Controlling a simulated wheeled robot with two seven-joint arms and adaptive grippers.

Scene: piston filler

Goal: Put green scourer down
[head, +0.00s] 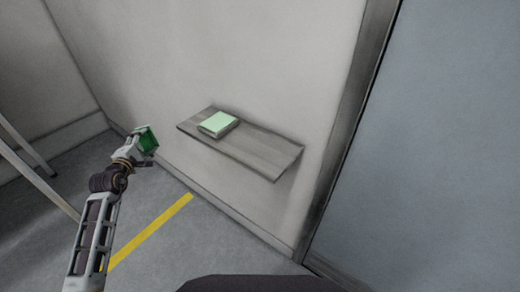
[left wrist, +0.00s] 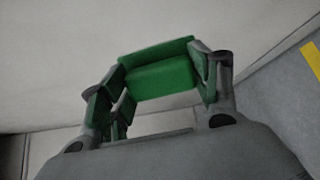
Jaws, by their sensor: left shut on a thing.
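The green scourer (head: 148,139) is a small dark green block at the end of my left arm in the head view. My left gripper (head: 137,146) is shut on it and holds it in the air, left of the wall shelf. In the left wrist view the scourer (left wrist: 160,72) sits between the two fingers of my left gripper (left wrist: 158,90). A grey shelf (head: 262,147) is fixed to the wall, apart from the scourer. My right gripper is not in view.
A pale green pad or block (head: 218,122) lies on the shelf's left part; the shelf's right part is bare. A yellow line (head: 150,230) marks the grey floor. A grey-blue panel (head: 430,150) stands at the right. Pale legs or bars (head: 35,160) show at the left edge.

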